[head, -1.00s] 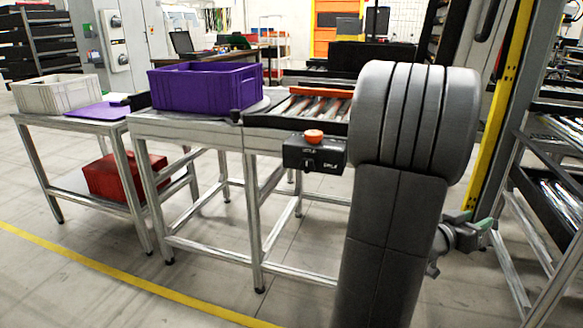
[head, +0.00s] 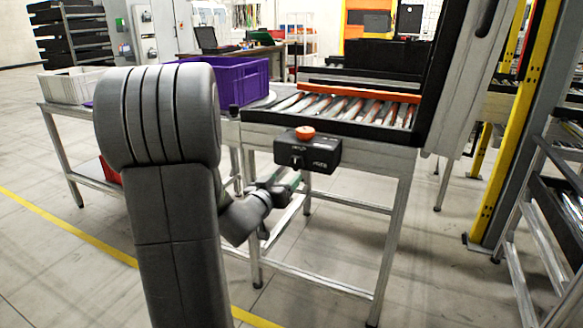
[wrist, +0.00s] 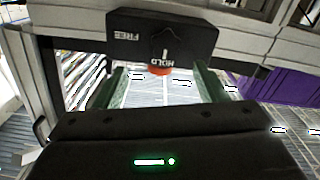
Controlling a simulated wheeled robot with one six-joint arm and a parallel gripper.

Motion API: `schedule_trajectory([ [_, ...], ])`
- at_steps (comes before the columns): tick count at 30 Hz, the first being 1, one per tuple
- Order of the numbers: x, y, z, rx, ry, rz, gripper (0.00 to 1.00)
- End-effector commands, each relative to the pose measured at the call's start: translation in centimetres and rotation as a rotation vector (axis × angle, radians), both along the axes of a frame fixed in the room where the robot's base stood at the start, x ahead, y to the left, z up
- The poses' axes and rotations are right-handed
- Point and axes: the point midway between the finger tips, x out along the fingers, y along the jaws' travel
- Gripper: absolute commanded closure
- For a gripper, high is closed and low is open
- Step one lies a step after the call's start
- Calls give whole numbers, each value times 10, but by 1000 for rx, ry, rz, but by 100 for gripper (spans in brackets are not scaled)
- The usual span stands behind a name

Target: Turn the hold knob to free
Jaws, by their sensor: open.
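The black control box (head: 308,152) hangs on the front edge of the conveyor table, with an orange button (head: 305,132) on top. In the wrist view the box (wrist: 120,32) appears upside down. Its dark knob (wrist: 168,42) sits between the fingers' directions, and its white mark points at the word HOLD. The word FREE stands to the left in that view. My gripper (wrist: 162,84) is open, its two green fingers apart with nothing between them. In the head view my gripper (head: 284,186) is just below and in front of the box, apart from the knob.
The roller conveyor (head: 345,108) lies behind the box on a metal-legged table. A purple crate (head: 228,84) and a pale crate (head: 68,88) stand to the left. A yellow post (head: 512,130) rises at the right. The floor in front is clear.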

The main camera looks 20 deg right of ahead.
Motion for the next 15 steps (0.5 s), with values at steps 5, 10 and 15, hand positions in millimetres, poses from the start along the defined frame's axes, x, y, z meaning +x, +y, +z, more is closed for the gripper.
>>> schedule_trajectory([
  [5,26,-32,-2,-1,0,-3,35],
  [10,47,-57,-2,0,-1,-3,35],
  [15,60,-71,-1,0,0,-1,35],
])
